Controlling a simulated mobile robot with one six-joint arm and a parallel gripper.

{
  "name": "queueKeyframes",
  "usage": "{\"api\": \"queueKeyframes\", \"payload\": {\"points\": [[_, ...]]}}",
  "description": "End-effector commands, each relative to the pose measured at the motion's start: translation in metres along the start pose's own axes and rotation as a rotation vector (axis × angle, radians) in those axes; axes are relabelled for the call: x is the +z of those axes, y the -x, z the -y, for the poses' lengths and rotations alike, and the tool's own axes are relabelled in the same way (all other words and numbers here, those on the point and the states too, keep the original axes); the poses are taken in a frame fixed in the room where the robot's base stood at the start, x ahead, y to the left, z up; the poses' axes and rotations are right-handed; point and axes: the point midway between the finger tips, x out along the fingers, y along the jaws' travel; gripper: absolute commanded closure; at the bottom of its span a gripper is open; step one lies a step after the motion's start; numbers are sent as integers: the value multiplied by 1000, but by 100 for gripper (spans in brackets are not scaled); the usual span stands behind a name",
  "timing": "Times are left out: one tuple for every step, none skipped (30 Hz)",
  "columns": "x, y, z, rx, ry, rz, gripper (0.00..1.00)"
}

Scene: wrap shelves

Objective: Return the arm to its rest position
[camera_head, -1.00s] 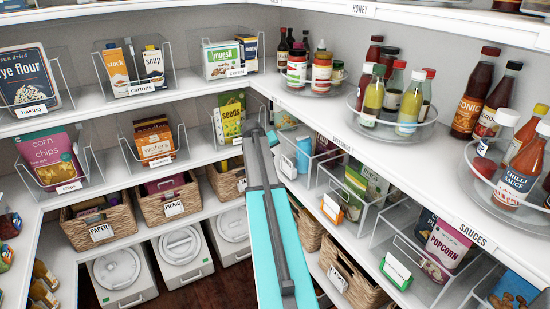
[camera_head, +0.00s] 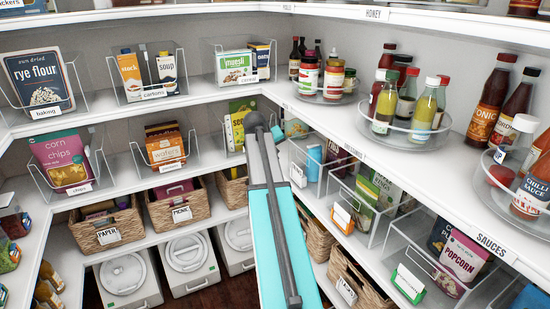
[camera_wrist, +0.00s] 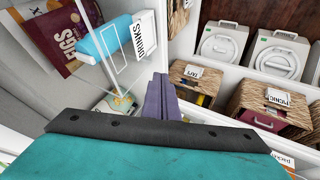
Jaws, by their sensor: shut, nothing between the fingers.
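My arm (camera_head: 262,195), teal with a grey link, reaches up from the bottom middle of the head view toward the shelf corner. Its far end stands in front of the corner, by the yellow seeds box (camera_head: 236,122). My gripper (camera_wrist: 160,80) shows in the wrist view as two dark purple fingers pressed together, with nothing between them. The fingertips lie in front of white shelf surfaces. The fingers cannot be made out in the head view.
White shelves line both walls. Clear bins with cartons (camera_head: 149,73) and popcorn (camera_head: 461,253) and a turntable of bottles (camera_head: 404,128) flank my arm. Wicker baskets (camera_head: 179,208) and white lidded tubs (camera_head: 187,262) sit lower. A blue roll (camera_wrist: 105,38) is near the fingers.

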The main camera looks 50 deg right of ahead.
Motion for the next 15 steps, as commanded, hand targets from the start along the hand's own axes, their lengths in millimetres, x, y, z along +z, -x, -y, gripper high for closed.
{"api": "queueKeyframes", "payload": {"points": [[0,0,0,0,0,0,100],[0,0,0,0,0,0,100],[0,0,0,0,0,0,100],[0,0,0,0,0,0,100],[0,0,0,0,0,0,100],[0,0,0,0,0,0,100],[0,0,0,0,0,0,100],[0,0,0,0,0,0,100],[0,0,0,0,-1,0,100],[0,0,0,0,0,0,100],[0,0,0,0,0,0,100],[0,0,0,0,1,-1,100],[-1,0,2,-1,2,-2,100],[-2,1,4,-3,5,-3,100],[-4,2,9,-5,10,-5,100]]}}
